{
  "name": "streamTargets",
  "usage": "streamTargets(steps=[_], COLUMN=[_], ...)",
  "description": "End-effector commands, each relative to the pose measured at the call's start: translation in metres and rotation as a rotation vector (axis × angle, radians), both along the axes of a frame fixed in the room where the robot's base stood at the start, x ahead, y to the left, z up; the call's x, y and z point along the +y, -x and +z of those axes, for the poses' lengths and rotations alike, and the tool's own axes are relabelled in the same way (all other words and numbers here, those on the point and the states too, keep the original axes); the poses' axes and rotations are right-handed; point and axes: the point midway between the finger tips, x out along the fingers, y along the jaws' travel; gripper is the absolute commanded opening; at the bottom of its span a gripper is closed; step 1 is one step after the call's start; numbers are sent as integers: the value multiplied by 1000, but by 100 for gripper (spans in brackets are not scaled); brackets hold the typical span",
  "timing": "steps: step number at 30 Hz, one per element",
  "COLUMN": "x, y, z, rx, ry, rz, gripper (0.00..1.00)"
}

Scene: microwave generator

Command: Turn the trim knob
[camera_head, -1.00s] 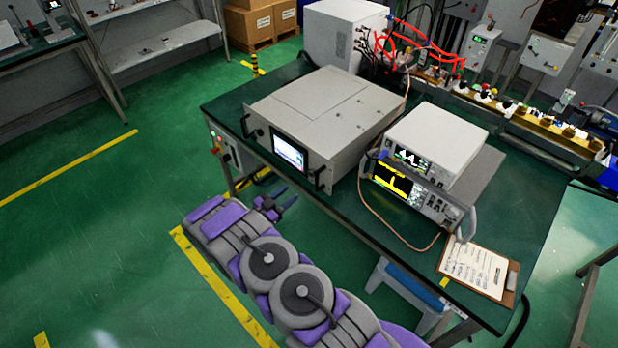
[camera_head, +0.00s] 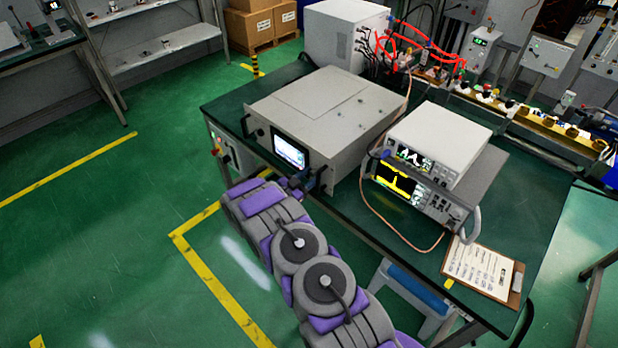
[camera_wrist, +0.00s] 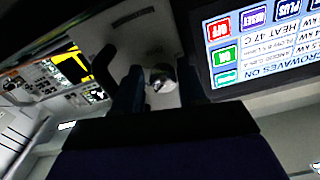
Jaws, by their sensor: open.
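The trim knob (camera_wrist: 162,78) is a small, round, silvery knob on the light grey front panel of the microwave generator (camera_head: 325,108). In the wrist view my gripper (camera_wrist: 159,73) is open, with one dark finger on each side of the knob. The fingers look apart from the knob, but I cannot tell how deep they reach around it. In the head view my gripper (camera_head: 306,184) is at the right part of the generator's front, where my arm hides the knob.
The generator's lit touchscreen (camera_wrist: 262,45) is right beside my gripper in the wrist view. A black front handle (camera_head: 321,176) is close by in the head view. Stacked instruments (camera_head: 430,150) and a clipboard (camera_head: 484,270) stand to the right on the green table (camera_head: 395,235).

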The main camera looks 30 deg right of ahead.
Motion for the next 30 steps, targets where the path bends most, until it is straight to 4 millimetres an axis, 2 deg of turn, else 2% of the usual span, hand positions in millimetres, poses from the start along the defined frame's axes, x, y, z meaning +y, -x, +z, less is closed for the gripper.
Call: streamTargets(steps=[3, 16, 24, 30], x=[1, -3, 0, 2], y=[0, -2, -1, -1], z=[0, -1, 0, 1], rx=[-1, 0, -22, -185], ry=[-1, -8, -12, -73], rz=[4, 5, 5, 6], gripper=[42, 0, 0, 0])
